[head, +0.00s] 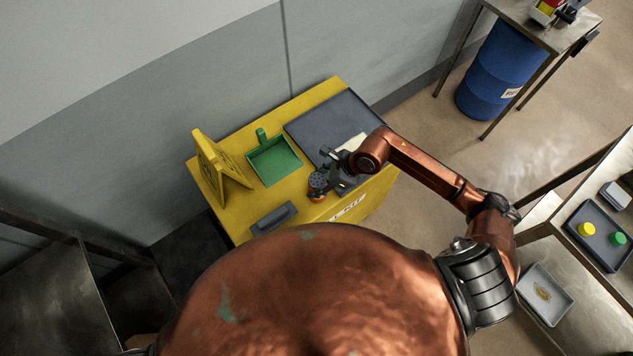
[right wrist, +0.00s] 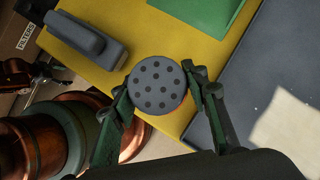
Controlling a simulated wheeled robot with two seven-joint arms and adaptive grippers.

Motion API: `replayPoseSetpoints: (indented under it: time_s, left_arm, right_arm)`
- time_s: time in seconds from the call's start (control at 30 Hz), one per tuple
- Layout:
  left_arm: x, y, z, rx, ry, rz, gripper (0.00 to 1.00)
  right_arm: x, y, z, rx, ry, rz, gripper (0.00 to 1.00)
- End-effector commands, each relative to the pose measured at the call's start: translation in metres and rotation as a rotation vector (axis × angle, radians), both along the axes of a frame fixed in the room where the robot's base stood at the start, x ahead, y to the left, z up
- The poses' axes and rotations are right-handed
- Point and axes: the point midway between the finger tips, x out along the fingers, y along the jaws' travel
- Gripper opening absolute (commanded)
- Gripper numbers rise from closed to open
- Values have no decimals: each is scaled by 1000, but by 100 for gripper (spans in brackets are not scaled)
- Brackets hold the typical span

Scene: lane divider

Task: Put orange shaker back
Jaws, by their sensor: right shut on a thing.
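The orange shaker (head: 317,195) has a dark grey perforated round lid and an orange body below it. It is at the front edge of the yellow cabinet top (head: 232,214). My right gripper (head: 327,172) is shut on it. In the right wrist view, the shaker's lid (right wrist: 157,86) sits between the two fingers (right wrist: 157,95), and the lid hides most of the body. I cannot tell whether its base touches the yellow top.
On the yellow top are a green dustpan (head: 274,162), a yellow folding sign (head: 216,168), a grey block (head: 273,219) and a dark mat (head: 322,122).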

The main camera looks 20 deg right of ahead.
Motion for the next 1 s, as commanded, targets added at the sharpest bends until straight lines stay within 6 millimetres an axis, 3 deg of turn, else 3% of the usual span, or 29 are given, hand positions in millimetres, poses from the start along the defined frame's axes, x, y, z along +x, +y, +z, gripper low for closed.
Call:
replayPoseSetpoints:
  time_s: [0.1,0.13,0.37,0.73,1.0]
  left_arm:
    - [0,0,-1,0,1,0,62]
    - [0,0,-1,0,1,0,62]
    - [0,0,-1,0,0,0,62]
    - [0,0,-1,0,0,1,62]
    - [0,0,-3,0,0,1,62]
  right_arm:
    - [0,0,0,1,-2,0,6]
    - [0,0,-1,0,0,0,42]
    - [0,0,0,0,0,0,58]
    - [0,0,-4,2,2,-1,59]
    - [-7,-28,29,-4,-2,-1,59]
